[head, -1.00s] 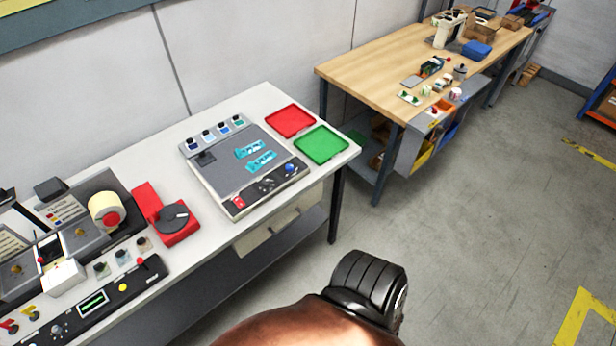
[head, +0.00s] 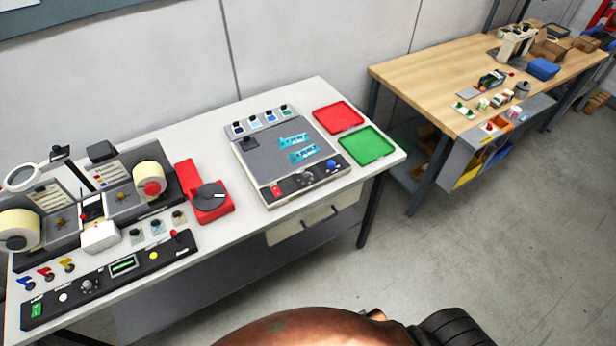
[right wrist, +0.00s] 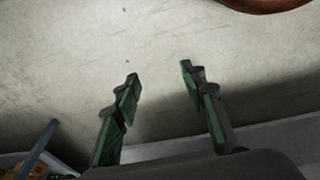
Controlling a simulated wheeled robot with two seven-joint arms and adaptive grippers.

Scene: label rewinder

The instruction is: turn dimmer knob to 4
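A light-box-like inspection unit (head: 250,170) stands on the white bench in the head view. Its front panel has a red switch (head: 277,189), a dark round knob (head: 305,180) with small markings around it, and a blue knob (head: 332,164). I cannot tell from labels which is the dimmer, and the settings are too small to read. My right gripper (right wrist: 160,74) shows in the right wrist view, open and empty above bare floor, away from the knobs. My left gripper is not in view.
The rewinder with label rolls (head: 150,184) and a red base with a dark disc (head: 209,199) are at left. A red tray (head: 338,117) and green tray (head: 369,145) lie right of the unit. A wooden bench (head: 420,80) stands further right. The floor between is clear.

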